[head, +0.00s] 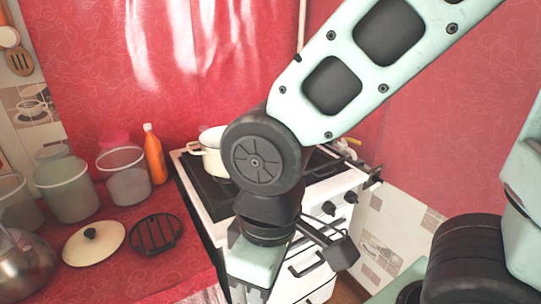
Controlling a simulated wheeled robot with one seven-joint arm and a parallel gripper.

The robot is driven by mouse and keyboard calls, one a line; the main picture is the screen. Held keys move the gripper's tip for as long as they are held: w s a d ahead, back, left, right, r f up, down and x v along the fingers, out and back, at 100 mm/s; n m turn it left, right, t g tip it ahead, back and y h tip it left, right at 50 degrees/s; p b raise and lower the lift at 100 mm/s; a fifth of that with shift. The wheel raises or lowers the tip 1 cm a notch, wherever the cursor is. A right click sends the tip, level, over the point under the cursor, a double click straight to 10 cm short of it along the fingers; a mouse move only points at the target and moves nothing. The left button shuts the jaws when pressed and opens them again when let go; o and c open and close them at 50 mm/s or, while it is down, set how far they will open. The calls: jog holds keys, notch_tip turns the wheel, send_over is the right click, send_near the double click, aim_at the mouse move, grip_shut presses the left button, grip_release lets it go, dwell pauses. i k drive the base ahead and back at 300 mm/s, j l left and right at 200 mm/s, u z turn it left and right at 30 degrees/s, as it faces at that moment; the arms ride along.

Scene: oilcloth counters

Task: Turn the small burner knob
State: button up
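A white stove (312,196) with a dark top stands behind my arm in the head view. Two dark knobs show on its front: one (328,208) close to my wrist and one (351,197) farther right. I cannot tell which is the small burner knob, and any knobs farther left are hidden by my arm. My gripper (250,292) points down at the bottom of the view, in front of the stove and left of the visible knobs. Its fingertips are not clearly shown, so I cannot tell whether it is open or touching anything.
A cream pot (209,152) sits on the stove top. On the red counter (168,272) at left are an orange bottle (154,155), jars (123,176), a lid (93,243), a black grate (155,234) and a metal bowl (22,262). A tiled wall (385,236) is at right.

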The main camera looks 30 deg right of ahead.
aim_at(351, 197)
jog(key=k+j+z, duration=0.15)
jog(key=z, duration=0.25)
jog(key=k+j+z, duration=0.15)
jog(key=z, duration=0.25)
jog(key=k+z, duration=0.2)
jog(key=z, duration=0.2)
